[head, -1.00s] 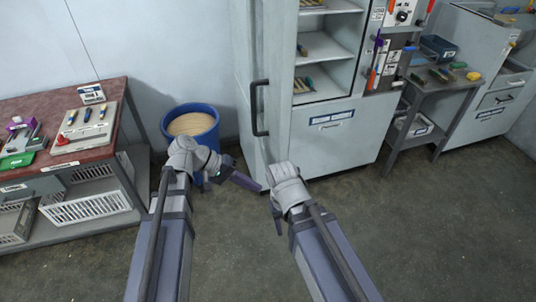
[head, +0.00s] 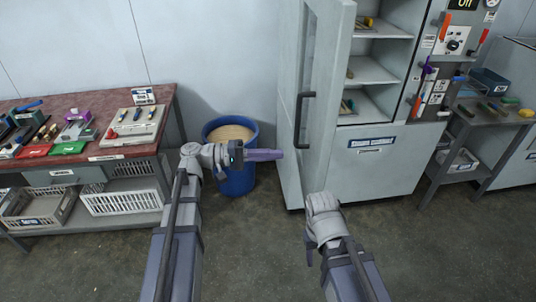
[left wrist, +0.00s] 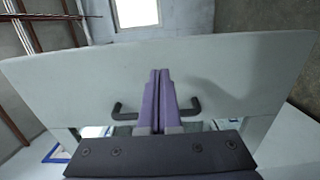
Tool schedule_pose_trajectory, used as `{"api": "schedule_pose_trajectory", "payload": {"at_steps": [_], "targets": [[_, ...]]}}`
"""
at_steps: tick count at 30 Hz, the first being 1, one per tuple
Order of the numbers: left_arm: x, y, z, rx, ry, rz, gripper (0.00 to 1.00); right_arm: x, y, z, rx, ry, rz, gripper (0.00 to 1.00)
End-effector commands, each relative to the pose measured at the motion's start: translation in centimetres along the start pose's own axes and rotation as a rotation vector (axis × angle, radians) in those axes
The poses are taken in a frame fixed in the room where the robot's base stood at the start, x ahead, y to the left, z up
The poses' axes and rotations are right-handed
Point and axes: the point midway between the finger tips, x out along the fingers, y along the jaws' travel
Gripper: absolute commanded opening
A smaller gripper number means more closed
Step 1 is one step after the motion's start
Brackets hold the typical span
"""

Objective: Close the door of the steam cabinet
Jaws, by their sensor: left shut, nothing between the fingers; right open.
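The steam cabinet (head: 385,165) stands at the centre right, with its labelled lower panel and shelves exposed. Its pale door (head: 337,100) stands open at the left, with a dark bar handle (head: 306,120). My left gripper (head: 281,154) is shut and empty, its purple fingers pointing right beside the door's lower left. In the left wrist view, the fingers (left wrist: 160,75) overlap the door panel (left wrist: 235,75), with the handle (left wrist: 120,112) showing on both sides of them. I cannot tell whether they touch it. My right gripper (head: 308,257) is low in front of the cabinet, mostly hidden by its wrist.
A blue bin (head: 238,180) stands left of the door, near my left gripper. A red-topped workbench (head: 75,110) with tools is at the left. A small table (head: 485,117) stands right of the cabinet. The floor (head: 255,250) between my arms is clear.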

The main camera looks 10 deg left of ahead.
Motion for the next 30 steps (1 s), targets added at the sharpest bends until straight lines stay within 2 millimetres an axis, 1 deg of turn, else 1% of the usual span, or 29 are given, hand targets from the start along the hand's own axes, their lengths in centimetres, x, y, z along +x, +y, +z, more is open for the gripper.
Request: {"api": "schedule_pose_trajectory", "payload": {"at_steps": [1, 6, 12, 18, 30], "targets": [[1.2, 0.0, 0.2, 0.0, -0.005, 0.0, 0.0, 0.0, 0.0, 0.0, 0.0, 0.0, 0.0, 0.5], [4.7, 0.0, 0.1, 0.0, -0.005, -0.001, 0.0, 0.0, 0.0, 0.0, 0.0, 0.0, 0.0, 0.5], [7.7, 0.0, 0.1, 0.0, -0.003, -0.001, 0.0, 0.0, 0.0, 0.0, 0.0, 0.0, 0.0, 0.5], [9.2, 0.0, 0.0, 0.0, -0.001, -0.001, 0.0, 0.0, 0.0, 0.0, 0.0, 0.0, 0.0, 0.5], [9.5, 0.0, 0.0, 0.0, 0.0, -0.001, 0.0, 0.0, 0.0, 0.0, 0.0, 0.0, 0.0, 0.5]]}}
